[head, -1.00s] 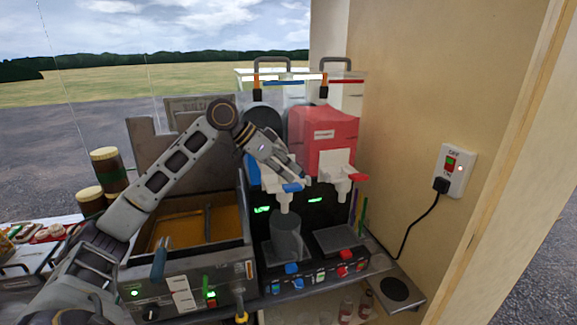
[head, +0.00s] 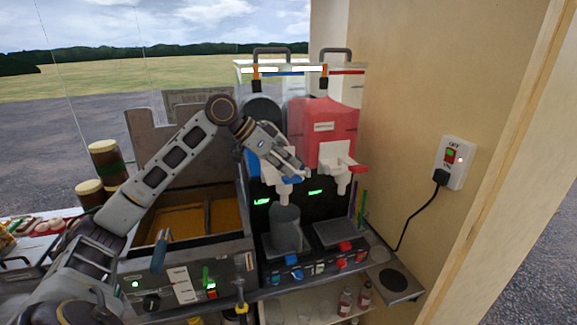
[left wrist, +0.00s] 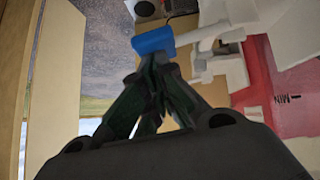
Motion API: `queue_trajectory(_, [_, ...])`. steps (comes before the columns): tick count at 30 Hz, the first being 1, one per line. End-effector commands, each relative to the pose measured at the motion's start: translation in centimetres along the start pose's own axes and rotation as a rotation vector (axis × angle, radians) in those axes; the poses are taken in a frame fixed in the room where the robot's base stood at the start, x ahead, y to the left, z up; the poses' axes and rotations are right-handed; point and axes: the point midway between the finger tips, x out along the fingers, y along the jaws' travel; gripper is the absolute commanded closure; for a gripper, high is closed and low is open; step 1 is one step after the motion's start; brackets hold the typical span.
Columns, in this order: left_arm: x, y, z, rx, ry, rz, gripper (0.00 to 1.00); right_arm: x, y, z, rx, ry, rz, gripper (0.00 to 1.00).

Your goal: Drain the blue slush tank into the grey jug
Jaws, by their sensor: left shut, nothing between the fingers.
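The slush machine stands in the middle of the head view. Its blue tank (head: 253,162) is at the left, mostly hidden by my left arm. The blue tap handle (head: 289,180) sits on a white spout, just under my left gripper (head: 301,173). The grey jug (head: 286,232) stands upright on the drip tray below that spout; its contents cannot be made out. My left gripper is shut and empty. In the left wrist view its fingertips (left wrist: 155,62) are close to or touching the blue handle (left wrist: 153,40); I cannot tell which. My right gripper is out of view.
The red tank (head: 325,132) with its red tap handle (head: 358,169) stands to the right of the blue one. A fryer (head: 190,262) stands at the left under my arm. A switched socket (head: 458,160) with a cable is on the right wall. Bottles (head: 365,296) stand on a lower shelf.

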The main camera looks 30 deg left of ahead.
Motion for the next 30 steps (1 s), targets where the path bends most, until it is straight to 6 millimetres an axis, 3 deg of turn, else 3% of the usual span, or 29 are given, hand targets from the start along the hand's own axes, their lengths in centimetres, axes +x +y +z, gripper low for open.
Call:
queue_trajectory(17, [0.7,0.3,0.7,0.053,-0.002,-0.052,1.00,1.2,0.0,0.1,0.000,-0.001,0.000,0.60])
queue_trajectory(30, [2.2,0.9,2.2,0.197,-0.001,-0.194,1.00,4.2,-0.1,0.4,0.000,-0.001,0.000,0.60])
